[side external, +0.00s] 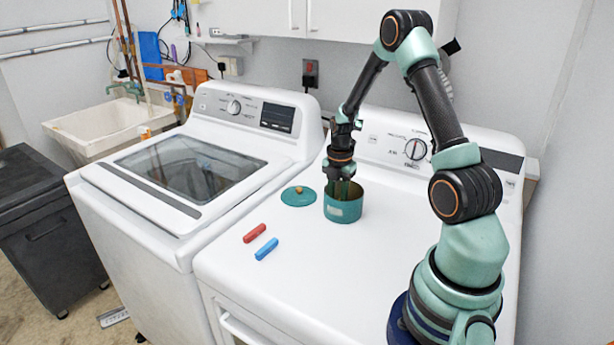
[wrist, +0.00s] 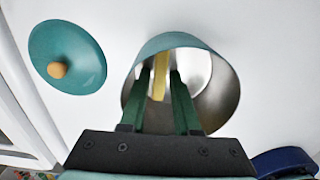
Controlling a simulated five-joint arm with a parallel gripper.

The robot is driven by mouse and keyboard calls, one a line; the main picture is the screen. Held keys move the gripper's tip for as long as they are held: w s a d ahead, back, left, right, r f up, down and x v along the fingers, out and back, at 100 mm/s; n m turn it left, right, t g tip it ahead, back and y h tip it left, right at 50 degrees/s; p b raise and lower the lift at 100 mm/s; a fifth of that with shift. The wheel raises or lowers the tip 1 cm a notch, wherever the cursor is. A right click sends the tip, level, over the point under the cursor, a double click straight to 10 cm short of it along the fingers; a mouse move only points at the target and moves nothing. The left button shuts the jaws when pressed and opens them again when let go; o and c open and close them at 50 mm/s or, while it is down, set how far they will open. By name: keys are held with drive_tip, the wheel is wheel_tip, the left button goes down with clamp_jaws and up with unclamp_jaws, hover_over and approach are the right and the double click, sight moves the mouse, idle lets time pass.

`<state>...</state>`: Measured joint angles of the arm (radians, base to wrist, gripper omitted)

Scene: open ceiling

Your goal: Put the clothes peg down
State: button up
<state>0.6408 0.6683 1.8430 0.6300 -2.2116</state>
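A yellow clothes peg (wrist: 160,76) shows in the wrist view, inside a round teal tin (side external: 344,209) with a bare metal inner wall. The tin also shows in the wrist view (wrist: 226,98). My gripper (side external: 342,184) points down into the tin's mouth. Its two green fingers (wrist: 162,82) stand inside the tin with the peg between them, lined up with the fingers. I cannot tell whether both fingers touch the peg, or whether the peg touches the tin's floor. In the side view the tin's wall hides the peg and the fingertips.
A teal lid (side external: 299,197) with a wooden knob lies left of the tin. A red peg (side external: 254,233) and a blue peg (side external: 266,249) lie on the white machine top (side external: 300,270), nearer the front. The top around them is clear. A control panel stands behind.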

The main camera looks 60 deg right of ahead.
drive_tip(key=shift+r, duration=0.1)
wheel_tip(320, 180, up, 12)
drive_tip(key=w+a+r+m+t, duration=0.1)
drive_tip(key=a+r+m, duration=0.3)
drive_tip(key=a+r, duration=0.2)
drive_tip(key=s+a+r+m+t, duration=0.2)
drive_tip(key=s+a+r+m, duration=0.1)
drive_tip(key=a+m, duration=0.4)
drive_tip(key=s+a+r+m+t, duration=0.2)
drive_tip(key=a+m, duration=0.5)
drive_tip(key=a, duration=0.5)
drive_tip(key=shift+s+r+t, duration=0.3)
drive_tip(key=shift+s+r, duration=0.1)
drive_tip(key=shift+r, duration=0.1)
